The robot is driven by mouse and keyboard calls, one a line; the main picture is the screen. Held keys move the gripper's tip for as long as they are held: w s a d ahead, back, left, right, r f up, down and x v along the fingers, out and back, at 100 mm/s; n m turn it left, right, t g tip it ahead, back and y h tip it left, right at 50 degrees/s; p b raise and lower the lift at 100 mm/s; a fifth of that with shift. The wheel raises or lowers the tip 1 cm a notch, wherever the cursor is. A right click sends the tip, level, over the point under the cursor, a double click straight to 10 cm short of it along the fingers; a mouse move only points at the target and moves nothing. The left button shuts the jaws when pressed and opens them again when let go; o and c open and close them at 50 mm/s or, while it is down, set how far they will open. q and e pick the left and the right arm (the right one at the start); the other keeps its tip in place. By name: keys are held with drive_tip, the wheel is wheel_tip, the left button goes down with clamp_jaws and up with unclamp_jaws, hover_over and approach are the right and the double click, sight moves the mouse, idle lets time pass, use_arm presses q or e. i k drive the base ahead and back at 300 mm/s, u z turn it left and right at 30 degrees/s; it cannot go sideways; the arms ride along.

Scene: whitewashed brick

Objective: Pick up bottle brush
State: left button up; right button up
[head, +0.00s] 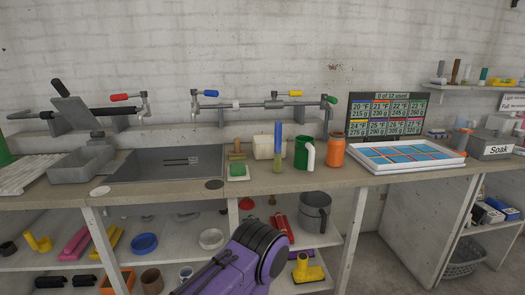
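A slim upright item with a blue upper part and a yellow-green lower part, which looks like the bottle brush (278,146), stands on the counter (330,180) in the head view. It is between a cream container (263,148) and a green mug (301,150) with a white handle. Its base is at counter height, and nothing of mine touches it. A purple arm link of mine with a dark ribbed end reaches in at the bottom middle, below and in front of the counter. Neither gripper's fingers can be seen.
An orange bottle (336,150) and a white tray with blue tiles (458,156) are to the right. A sink (165,170) is at left. Shelves below hold a grey pot (315,212) and several colored items.

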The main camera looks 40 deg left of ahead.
sight(278, 130)
drive_tip(key=u, duration=0.7)
drive_tip(key=i, duration=0.7)
drive_tip(key=u, duration=0.85)
